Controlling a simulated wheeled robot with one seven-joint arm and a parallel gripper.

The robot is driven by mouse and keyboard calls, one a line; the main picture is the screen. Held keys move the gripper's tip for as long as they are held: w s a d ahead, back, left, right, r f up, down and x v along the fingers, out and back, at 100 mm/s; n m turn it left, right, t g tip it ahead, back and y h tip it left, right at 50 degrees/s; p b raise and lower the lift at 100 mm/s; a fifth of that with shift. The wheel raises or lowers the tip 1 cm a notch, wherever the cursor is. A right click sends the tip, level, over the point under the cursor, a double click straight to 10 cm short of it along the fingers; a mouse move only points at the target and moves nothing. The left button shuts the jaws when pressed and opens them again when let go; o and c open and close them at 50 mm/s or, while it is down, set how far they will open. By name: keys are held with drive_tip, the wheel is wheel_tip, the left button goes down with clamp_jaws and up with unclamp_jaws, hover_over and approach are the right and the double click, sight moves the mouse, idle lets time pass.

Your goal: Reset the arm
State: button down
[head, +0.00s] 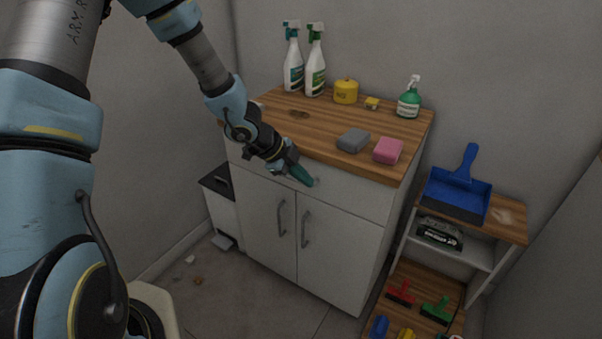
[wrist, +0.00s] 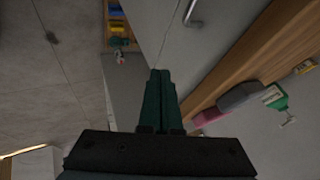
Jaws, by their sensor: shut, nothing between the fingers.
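My gripper (head: 302,176) is at the end of my arm, in front of the white cabinet (head: 340,240), just below the front edge of its wooden top (head: 330,152). Its green fingers are together with nothing between them. In the wrist view my gripper (wrist: 160,74) shows its two fingers side by side and touching, pointing along the cabinet front. In the head view I cannot tell whether the fingertips touch the cabinet front.
On the counter are a grey sponge (head: 353,140), a pink sponge (head: 388,150), a yellow container (head: 346,92) and spray bottles (head: 316,70). A low shelf with a blue dustpan (head: 458,190) stands at right. A white bin (head: 222,205) stands left. Floor in front is mostly clear.

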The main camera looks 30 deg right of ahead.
drive_tip(key=w+a+r+n+t+y, duration=0.2)
drive_tip(key=w+a+n, duration=0.15)
drive_tip(key=a, duration=0.35)
drive_tip(key=w+a+r+n+t+y, duration=0.1)
drive_tip(key=w+a+r+n, duration=0.2)
drive_tip(key=a+n, duration=0.35)
drive_tip(key=w+a+r+n+t+y, duration=0.2)
drive_tip(key=w+a+n, duration=0.1)
drive_tip(key=a, duration=0.6)
drive_tip(key=s+a+r+n+g+y, duration=0.1)
drive_tip(key=s+a+r+n, duration=0.2)
drive_tip(key=s+a+n, duration=0.2)
drive_tip(key=s+a+r+n+g+y, duration=0.1)
drive_tip(key=s+a+r+n, duration=0.3)
drive_tip(key=a+n, duration=0.5)
drive_tip(key=shift+s+a+n, duration=0.4)
drive_tip(key=shift+s+a, duration=0.15)
drive_tip(key=shift+a, duration=0.2)
